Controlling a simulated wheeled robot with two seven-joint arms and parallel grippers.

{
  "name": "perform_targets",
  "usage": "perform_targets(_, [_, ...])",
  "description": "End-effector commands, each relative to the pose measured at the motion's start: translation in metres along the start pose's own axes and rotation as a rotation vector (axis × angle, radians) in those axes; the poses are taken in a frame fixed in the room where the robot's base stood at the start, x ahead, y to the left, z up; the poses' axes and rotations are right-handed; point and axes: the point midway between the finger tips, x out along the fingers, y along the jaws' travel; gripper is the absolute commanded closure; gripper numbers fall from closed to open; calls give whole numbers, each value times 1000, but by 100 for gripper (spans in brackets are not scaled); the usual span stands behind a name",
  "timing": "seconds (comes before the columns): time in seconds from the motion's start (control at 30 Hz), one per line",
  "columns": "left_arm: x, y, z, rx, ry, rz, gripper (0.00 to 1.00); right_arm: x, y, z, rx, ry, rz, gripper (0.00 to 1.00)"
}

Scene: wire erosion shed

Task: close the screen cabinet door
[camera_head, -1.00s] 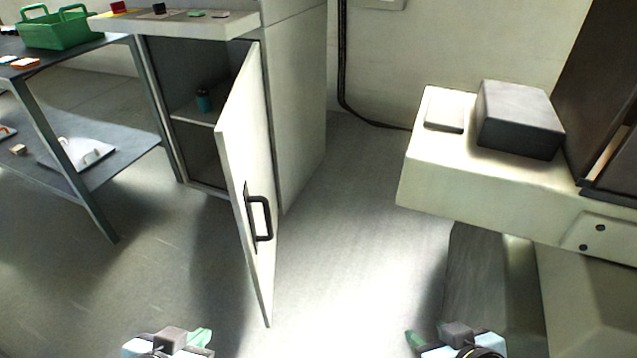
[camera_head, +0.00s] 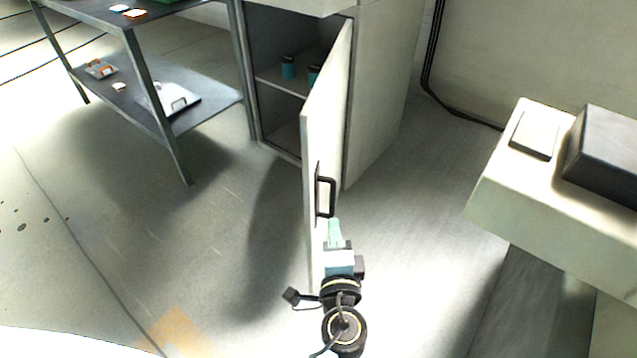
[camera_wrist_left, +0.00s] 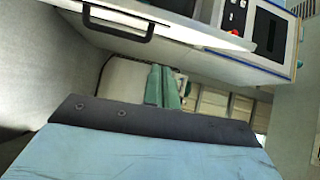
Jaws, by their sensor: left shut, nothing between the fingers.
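The screen cabinet door (camera_head: 325,135) is white and stands wide open, swung out from the cabinet (camera_head: 381,95). Its black bar handle (camera_head: 326,197) is on the right-hand face. My left gripper (camera_head: 334,232) is in front of that face, just below the handle in the head view; I cannot tell whether it touches the door. Its green fingers are shut with nothing between them, and they also show in the left wrist view (camera_wrist_left: 162,88). There the handle (camera_wrist_left: 118,24) is at the upper left, apart from the fingertips. My right gripper is out of view.
Small blue containers (camera_head: 289,67) stand on the cabinet's inner shelf. A grey rack (camera_head: 215,110) with a tray is left of the cabinet. A pale machine ledge (camera_head: 497,180) carrying a dark box (camera_head: 607,150) juts in at right. Floor between is clear.

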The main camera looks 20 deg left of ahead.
Motion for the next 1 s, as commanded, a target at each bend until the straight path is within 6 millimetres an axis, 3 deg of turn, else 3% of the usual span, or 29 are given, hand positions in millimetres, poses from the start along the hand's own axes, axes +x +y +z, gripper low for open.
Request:
perform_targets(0.27, [16,-7,-12,48,23,-45,100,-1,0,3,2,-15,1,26])
perform_targets(0.67, [99,-10,-13,45,21,-44,100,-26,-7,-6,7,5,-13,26])
perform_targets(0.8, [104,-11,9,48,21,-42,100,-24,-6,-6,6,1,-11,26])
perform_targets(1.0, [108,-12,24,46,22,-41,100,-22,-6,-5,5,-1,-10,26])
